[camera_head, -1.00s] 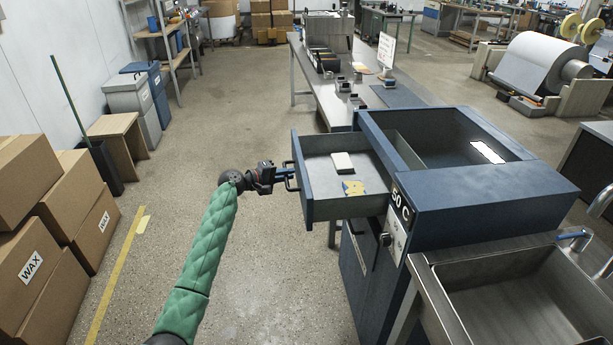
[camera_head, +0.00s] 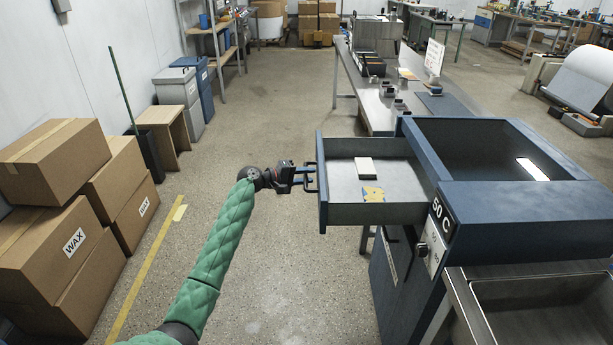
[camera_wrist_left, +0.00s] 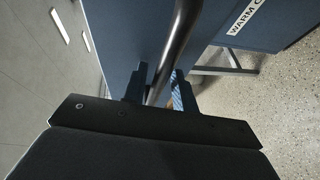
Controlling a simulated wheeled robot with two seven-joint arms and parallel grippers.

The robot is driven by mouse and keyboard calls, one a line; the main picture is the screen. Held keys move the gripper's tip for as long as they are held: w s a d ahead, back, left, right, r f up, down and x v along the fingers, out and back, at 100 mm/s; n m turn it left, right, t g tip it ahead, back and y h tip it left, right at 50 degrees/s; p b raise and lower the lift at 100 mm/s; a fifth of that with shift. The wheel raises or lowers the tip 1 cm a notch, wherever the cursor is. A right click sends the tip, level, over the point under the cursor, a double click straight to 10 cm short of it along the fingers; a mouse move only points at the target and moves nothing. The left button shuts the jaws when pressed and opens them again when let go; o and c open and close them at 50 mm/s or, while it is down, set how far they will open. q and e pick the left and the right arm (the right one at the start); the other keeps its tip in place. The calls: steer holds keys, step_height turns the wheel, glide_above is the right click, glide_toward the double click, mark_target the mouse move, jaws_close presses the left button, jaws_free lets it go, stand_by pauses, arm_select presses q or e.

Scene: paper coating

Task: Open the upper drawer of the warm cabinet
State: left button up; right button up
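The warm cabinet (camera_head: 510,212) is dark blue, with a "50 C" label on its front corner. Its upper drawer (camera_head: 369,215) is pulled well out to the left. A white block (camera_head: 365,166) and a yellow-and-blue item (camera_head: 373,194) lie in the drawer. My left gripper (camera_head: 306,177) is at the drawer's black handle, left of the drawer front. In the left wrist view the handle bar (camera_wrist_left: 178,45) passes between the fingers of my left gripper (camera_wrist_left: 158,85), which are close on either side of it. My right gripper is not in view.
A steel sink (camera_head: 540,310) adjoins the cabinet at the lower right. A long worktable (camera_head: 375,110) stands behind. Cardboard wax boxes (camera_head: 50,235) are stacked at the left. The floor around my left arm is clear.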

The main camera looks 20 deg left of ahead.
arm_select(q)
steer(key=shift+o, duration=0.2)
steer(key=shift+a+r, duration=0.1)
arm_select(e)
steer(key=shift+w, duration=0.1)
